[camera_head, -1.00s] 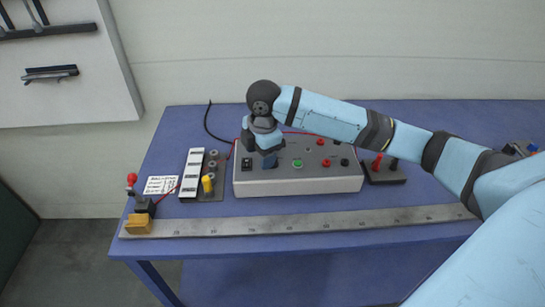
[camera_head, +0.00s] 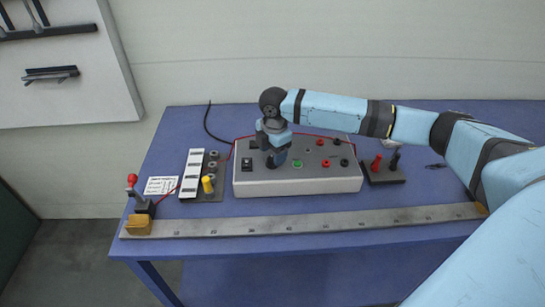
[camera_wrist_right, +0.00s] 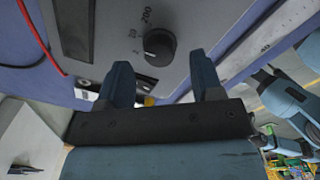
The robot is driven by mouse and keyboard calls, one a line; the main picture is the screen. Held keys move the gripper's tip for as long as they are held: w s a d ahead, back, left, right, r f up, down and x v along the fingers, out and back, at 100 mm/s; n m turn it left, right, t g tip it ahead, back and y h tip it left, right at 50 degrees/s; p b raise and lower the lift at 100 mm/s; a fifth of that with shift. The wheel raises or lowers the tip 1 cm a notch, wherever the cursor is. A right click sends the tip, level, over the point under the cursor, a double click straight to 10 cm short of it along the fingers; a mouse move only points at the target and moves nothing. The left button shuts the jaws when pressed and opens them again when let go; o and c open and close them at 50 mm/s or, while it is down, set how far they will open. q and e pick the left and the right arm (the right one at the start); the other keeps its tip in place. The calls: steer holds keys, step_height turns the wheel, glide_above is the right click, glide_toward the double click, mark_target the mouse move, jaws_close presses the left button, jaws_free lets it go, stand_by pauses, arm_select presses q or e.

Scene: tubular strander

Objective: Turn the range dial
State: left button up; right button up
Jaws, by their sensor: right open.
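The range dial (camera_wrist_right: 159,45) is a round black knob with a white pointer line on the grey panel of the instrument box (camera_head: 300,187). In the right wrist view, 2, 20 and 200 are printed around it, and the pointer is on the left, near the 2. My left gripper is in neither view.
A resistor strip with a yellow knob (camera_head: 207,184) is on the left. A long metre scale (camera_head: 300,222) lies in front. Thin red wires cross the blue table.

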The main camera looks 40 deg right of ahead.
mark_target(272, 162)
steer(key=shift+f, duration=1.35)
